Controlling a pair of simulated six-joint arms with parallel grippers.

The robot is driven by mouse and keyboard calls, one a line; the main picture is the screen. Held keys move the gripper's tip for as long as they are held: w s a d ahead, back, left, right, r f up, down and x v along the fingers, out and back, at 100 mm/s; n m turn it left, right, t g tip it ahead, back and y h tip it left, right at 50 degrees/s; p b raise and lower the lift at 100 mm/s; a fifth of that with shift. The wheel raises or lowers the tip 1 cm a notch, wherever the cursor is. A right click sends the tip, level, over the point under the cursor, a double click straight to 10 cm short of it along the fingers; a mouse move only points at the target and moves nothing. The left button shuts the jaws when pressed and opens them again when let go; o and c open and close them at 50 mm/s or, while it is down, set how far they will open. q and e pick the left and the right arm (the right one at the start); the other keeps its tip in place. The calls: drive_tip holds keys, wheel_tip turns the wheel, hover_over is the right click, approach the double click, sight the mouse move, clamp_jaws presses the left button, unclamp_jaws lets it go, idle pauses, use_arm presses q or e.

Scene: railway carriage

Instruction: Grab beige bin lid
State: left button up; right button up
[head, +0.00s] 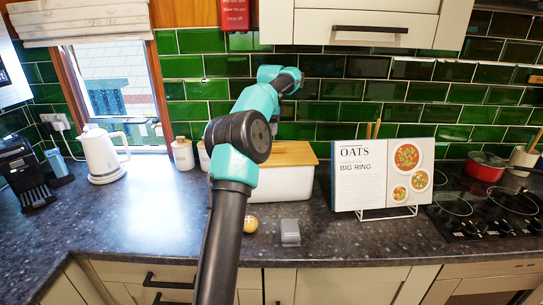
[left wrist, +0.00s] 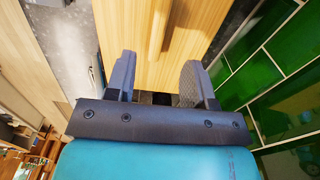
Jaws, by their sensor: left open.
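A light wooden, beige-coloured lid (head: 292,153) lies on a white bin (head: 285,185) against the green tiled wall. My left arm crosses in front and hides the left part of both. In the left wrist view the lid (left wrist: 196,28) fills the upper middle, with a raised wooden handle (left wrist: 158,28) along it. My left gripper (left wrist: 157,78) is open, its two grey fingers apart over one end of the lid, with the handle ahead between them. I cannot tell whether the fingers touch the lid. In the head view its fingers are hidden. My right gripper is not in view.
An open cookbook on a stand (head: 383,172) is right of the bin, with a hob (head: 487,210) and red pot (head: 485,167) beyond. A small grey block (head: 290,232) and round yellowish object (head: 250,225) lie in front.

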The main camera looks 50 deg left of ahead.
use_arm(q)
drive_tip(key=shift+f, duration=1.45)
drive_tip(key=shift+f, duration=0.1)
drive_tip(key=shift+d+f, duration=0.15)
drive_tip(key=shift+f, duration=2.35)
drive_tip(key=shift+c, duration=0.4)
clamp_jaws()
